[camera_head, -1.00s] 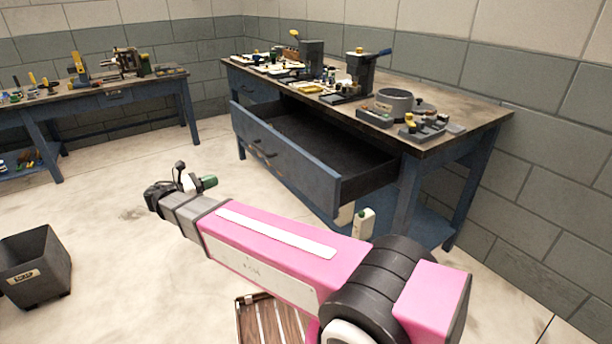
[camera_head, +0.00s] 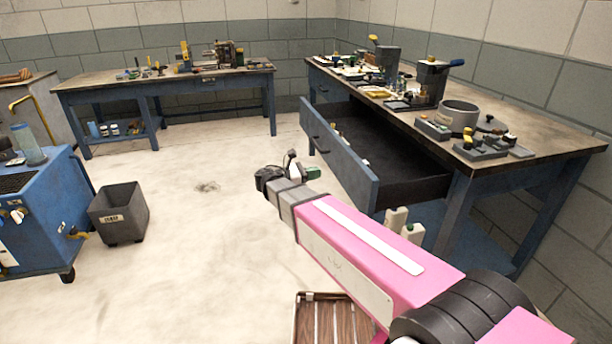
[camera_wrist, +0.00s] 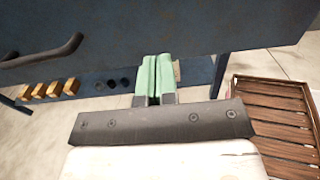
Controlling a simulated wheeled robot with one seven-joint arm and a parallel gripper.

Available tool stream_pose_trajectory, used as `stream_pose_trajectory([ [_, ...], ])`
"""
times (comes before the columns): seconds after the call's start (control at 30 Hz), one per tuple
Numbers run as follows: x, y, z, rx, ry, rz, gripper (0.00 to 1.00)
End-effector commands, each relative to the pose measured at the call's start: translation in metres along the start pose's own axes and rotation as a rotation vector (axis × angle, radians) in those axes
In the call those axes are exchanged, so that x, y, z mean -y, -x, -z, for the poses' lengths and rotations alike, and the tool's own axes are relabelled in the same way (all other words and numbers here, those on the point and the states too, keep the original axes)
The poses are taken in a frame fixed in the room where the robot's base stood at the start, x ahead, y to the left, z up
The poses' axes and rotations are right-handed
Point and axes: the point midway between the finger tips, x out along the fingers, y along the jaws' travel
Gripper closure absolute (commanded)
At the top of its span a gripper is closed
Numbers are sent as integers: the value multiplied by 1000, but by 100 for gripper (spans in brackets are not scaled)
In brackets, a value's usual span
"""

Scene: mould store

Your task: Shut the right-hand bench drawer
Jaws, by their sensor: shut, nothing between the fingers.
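The blue bench (camera_head: 566,154) stands at the right. Its right-hand drawer is pulled well out, with a dark interior (camera_head: 412,172) and a blue front (camera_head: 345,168). A dark handle (camera_head: 319,146) is on that front; it also shows in the wrist view (camera_wrist: 45,52). My gripper (camera_head: 312,173) is shut and empty, in front of the drawer front. In the wrist view its green fingers (camera_wrist: 157,72) are together and overlap the lower edge of the drawer front (camera_wrist: 150,28). I cannot tell whether they touch it.
A slatted wooden crate (camera_head: 330,325) is on the floor below my arm. White bottles (camera_head: 395,219) stand under the bench. A grey bin (camera_head: 118,212) and a blue cart (camera_head: 40,215) are at the left. Open floor (camera_head: 200,270) lies between. Tools and a grey ring (camera_head: 458,115) cover the benchtop.

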Motion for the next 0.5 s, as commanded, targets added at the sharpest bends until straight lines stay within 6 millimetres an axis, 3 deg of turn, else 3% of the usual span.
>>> stream_pose_trajectory([
  [0.3, 1, -55, 0, 0, 0, 1, 100],
  [0.5, 0, -72, 0, 0, 0, 0, 100],
])
